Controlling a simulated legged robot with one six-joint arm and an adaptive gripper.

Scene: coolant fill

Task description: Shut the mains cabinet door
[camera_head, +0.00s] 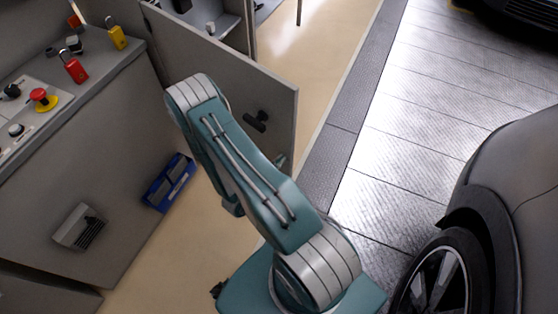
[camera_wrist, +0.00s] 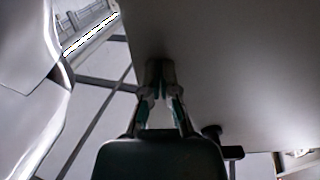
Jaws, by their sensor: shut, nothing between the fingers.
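The mains cabinet door (camera_head: 225,72) is a grey panel standing open, hinged at the cabinet's corner and reaching out to the right. Its black handle (camera_head: 257,121) is near the free edge. In the wrist view the door (camera_wrist: 240,70) fills the upper right, and a dark knob (camera_wrist: 212,132) shows low on it. My gripper (camera_wrist: 160,72) is shut and empty, its fingertips over the door face near its left edge; I cannot tell if they touch. In the head view my arm hides most of the gripper.
The cabinet opening (camera_head: 215,15) is behind the door. A grey console (camera_head: 85,75) with red and yellow padlocks stands left, with a blue bin (camera_head: 168,183) on its side. A car (camera_head: 515,190) is close at right. Tiled floor (camera_head: 400,130) between is clear.

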